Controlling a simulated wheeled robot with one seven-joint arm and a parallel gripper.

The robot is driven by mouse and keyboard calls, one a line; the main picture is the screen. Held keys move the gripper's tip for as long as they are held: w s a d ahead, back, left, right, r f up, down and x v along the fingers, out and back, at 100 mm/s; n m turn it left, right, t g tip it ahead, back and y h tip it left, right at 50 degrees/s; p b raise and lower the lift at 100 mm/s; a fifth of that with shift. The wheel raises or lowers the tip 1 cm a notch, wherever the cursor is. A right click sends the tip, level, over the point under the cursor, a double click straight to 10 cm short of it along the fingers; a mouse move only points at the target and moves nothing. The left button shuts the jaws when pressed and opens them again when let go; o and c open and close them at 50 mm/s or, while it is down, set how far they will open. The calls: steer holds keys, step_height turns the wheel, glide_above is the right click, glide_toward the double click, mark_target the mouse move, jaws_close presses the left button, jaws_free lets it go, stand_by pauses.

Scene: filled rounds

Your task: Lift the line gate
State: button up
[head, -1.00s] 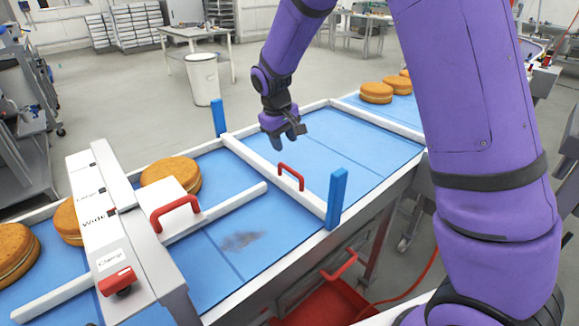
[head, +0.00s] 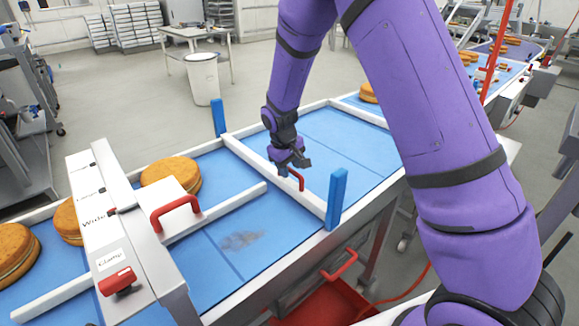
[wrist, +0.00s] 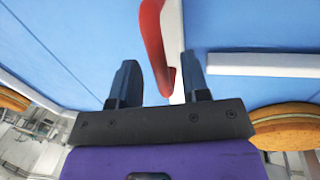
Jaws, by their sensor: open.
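The line gate (head: 250,157) is a white bar lying across the blue conveyor, with a blue post at each end. Its red handle (head: 299,181) stands up from the bar, partly hidden behind my gripper in the head view. My gripper (head: 289,168) is open and sits right at the handle. In the wrist view, the red handle (wrist: 154,45) runs down into the gap between the two dark fingers of my gripper (wrist: 160,80). I cannot tell whether a finger touches it.
Blue posts (head: 337,198) and (head: 218,118) flank the gate. A white clamp frame with a red handle (head: 175,211) and a side rail (head: 215,212) stand left. Round filled cakes (head: 171,175) lie on the belt there. The belt beyond the gate (head: 345,140) is mostly clear.

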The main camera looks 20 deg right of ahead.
jaws_close()
step_height(320, 180, up, 11)
stand_by(0.4)
steer(key=shift+r, duration=0.1)
jaws_free()
step_height(320, 180, up, 10)
steer(key=a, duration=0.2)
steer(key=shift+s+r, duration=0.25)
steer(key=shift+s, duration=0.15)
